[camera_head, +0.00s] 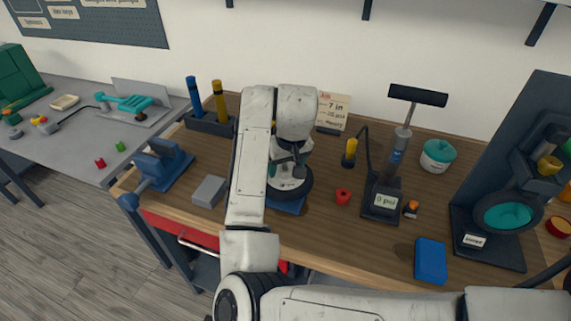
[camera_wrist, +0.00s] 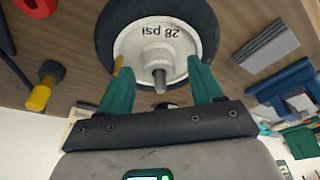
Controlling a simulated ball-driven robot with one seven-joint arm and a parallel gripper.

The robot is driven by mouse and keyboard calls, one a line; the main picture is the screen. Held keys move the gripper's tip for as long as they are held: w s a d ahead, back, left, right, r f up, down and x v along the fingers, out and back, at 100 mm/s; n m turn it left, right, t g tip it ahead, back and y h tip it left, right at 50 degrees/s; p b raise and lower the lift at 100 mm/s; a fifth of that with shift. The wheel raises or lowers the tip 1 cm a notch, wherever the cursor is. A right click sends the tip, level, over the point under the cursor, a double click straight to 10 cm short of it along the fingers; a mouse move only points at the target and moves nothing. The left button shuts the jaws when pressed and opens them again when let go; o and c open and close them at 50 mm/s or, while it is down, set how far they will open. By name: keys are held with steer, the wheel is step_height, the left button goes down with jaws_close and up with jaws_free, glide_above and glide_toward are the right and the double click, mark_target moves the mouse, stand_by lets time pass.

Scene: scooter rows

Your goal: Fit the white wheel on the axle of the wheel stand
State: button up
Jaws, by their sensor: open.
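The white wheel (camera_wrist: 150,45) has a white hub marked "28 psi", upside down in the wrist view, and a black tyre. A grey pin, seemingly the axle (camera_wrist: 160,80), sticks out through the middle of the hub. In the head view the wheel (camera_head: 290,184) sits over a blue base (camera_head: 291,206), seemingly the wheel stand. My arm hides much of both. My gripper (camera_wrist: 162,88) is open, its teal fingers on either side of the pin, in front of the hub. I cannot tell whether the fingers touch the wheel.
A grey block (camera_head: 209,191), a blue vise (camera_head: 160,166) and a tool holder (camera_head: 209,124) stand left of the wheel. A red piece (camera_head: 343,196), a pump (camera_head: 384,198) and a dark stand with a teal-hubbed wheel (camera_head: 503,214) stand to the right. A blue box (camera_head: 430,260) lies near the front edge.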

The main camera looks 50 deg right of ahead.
steer(key=shift+r, duration=0.1)
steer(key=v, duration=1)
steer(key=shift+r+p, duration=0.25)
steer(key=shift+p, duration=0.05)
steer(key=shift+s, duration=0.15)
